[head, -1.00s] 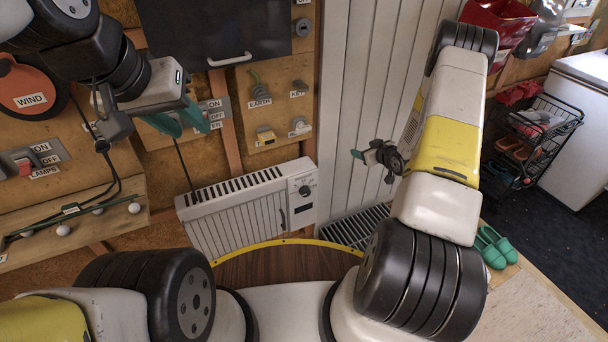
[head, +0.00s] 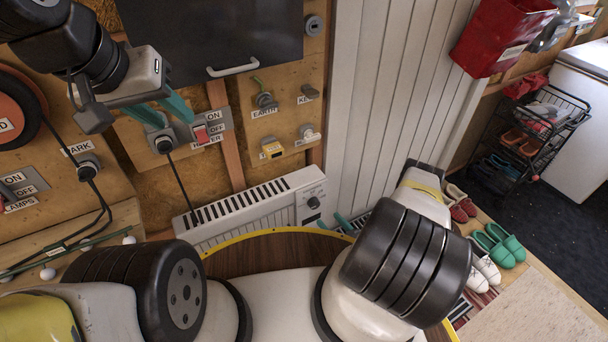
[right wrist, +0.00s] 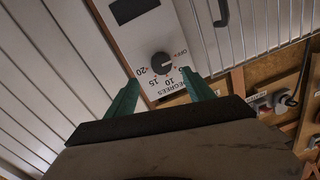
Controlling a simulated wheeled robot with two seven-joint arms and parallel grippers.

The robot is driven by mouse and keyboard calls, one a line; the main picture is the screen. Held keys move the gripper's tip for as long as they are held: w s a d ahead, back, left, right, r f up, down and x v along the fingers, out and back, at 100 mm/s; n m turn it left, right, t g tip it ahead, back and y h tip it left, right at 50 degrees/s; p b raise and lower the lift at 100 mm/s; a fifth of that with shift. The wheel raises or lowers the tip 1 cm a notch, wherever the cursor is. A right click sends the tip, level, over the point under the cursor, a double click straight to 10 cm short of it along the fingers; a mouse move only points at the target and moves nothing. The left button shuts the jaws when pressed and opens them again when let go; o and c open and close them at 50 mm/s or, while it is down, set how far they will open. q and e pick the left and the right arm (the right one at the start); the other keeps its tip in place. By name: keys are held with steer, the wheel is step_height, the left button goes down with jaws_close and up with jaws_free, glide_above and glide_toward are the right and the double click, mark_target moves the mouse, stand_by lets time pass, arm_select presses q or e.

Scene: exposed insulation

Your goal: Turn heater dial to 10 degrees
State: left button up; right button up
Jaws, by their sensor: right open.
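The white heater (head: 245,213) stands low against the wall, with a black dial (head: 314,203) on its right-end panel. In the right wrist view the dial (right wrist: 161,63) appears upside down, with OFF, 10, 15 and 20 marked around it. A light mark on it seems to point right, near OFF, but it is small. My right gripper (right wrist: 160,77) is open, its green fingers on either side of the dial in the picture; I see no contact. In the head view it is mostly hidden behind my arm. My left gripper (head: 163,109) is open and empty, near the heater switch.
The red heater switch (head: 201,133) and a plugged cable (head: 163,143) are on the wall board. A yellow-edged round wooden surface (head: 270,252) lies before the heater. Shoes (head: 497,245) and a wire rack (head: 540,135) are at the right.

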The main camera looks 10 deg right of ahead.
mark_target(316, 206)
steer(key=x, duration=0.8)
steer(key=shift+a, duration=0.1)
jaws_close()
